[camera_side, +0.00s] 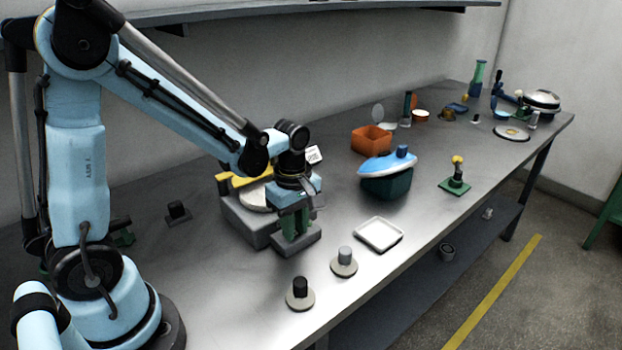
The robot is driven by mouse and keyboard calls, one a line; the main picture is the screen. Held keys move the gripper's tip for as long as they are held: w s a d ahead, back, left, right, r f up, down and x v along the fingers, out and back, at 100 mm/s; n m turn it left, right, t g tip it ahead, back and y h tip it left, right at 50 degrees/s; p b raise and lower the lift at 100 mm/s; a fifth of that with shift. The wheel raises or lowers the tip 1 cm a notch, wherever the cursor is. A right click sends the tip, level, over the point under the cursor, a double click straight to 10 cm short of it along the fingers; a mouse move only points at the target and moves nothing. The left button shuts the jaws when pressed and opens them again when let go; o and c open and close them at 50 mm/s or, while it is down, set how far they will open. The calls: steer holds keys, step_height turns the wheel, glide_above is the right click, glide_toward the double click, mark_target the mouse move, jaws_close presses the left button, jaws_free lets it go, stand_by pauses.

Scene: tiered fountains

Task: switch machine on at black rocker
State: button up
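A grey machine (236,215) with a yellow part on top and a pale round plate stands on the metal table, left of the middle. My gripper (296,232) points down at the machine's front right, with its green fingers close over or against a low grey part (296,246). I cannot tell whether the fingers touch it or how far apart they are. I see no black rocker on the machine; my gripper and wrist cover part of its front. A small white sign (314,155) shows just behind my wrist.
Two round-based knobs (300,293) (344,262) and a white tray (378,235) are near the front edge. A blue-topped dark green tub (387,182) and an orange box (371,139) are right. A black block (177,210) is left. A shelf (290,12) runs above.

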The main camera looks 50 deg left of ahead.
jaws_close()
steer(key=shift+a+h, duration=0.2)
steer(key=shift+h, duration=0.55)
steer(key=shift+a+h, duration=0.15)
steer(key=shift+h, duration=0.6)
steer(key=o, duration=0.8)
jaws_free()
steer(key=shift+c, duration=0.2)
steer(key=shift+r, duration=0.15)
steer(key=v, duration=1.2)
